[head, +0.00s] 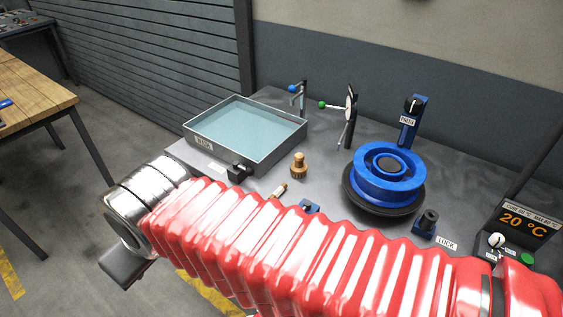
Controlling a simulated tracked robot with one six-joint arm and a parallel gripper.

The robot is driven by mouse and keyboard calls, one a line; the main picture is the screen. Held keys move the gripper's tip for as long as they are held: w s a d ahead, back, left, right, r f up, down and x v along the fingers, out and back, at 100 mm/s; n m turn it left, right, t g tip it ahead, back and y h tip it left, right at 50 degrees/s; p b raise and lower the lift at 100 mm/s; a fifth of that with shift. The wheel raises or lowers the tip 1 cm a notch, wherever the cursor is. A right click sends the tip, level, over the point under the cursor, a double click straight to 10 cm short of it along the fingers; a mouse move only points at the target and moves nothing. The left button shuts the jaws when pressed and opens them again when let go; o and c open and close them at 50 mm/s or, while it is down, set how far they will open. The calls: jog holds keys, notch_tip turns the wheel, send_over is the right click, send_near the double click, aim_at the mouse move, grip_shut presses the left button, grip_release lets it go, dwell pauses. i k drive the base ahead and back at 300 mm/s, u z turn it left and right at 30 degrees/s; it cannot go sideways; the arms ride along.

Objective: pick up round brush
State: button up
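What looks like the round brush (299,166) stands upright on the grey worktop, with a brown wooden knob on top and a wider ribbed base. It is just right of the wash basin's near corner. My arm, in a red bellows sleeve, crosses the foreground below it. My gripper (124,267) shows only as a dark part under the silver wrist at the lower left, over the floor and well apart from the brush. Its fingers are mostly hidden, so I cannot see whether it is open or shut.
A water-filled basin (205,148) stands left of the brush. A blue wheel on a black tyre (388,180) is to the right. A small copper-and-white item (279,190) lies nearer me. Stands with blue (292,89) and green (322,105) knobs rise behind. A temperature display (524,220) is far right.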

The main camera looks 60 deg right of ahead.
aim_at(298, 168)
jog(key=z, duration=0.45)
jog(key=i, duration=1.15)
jog(key=z, duration=0.6)
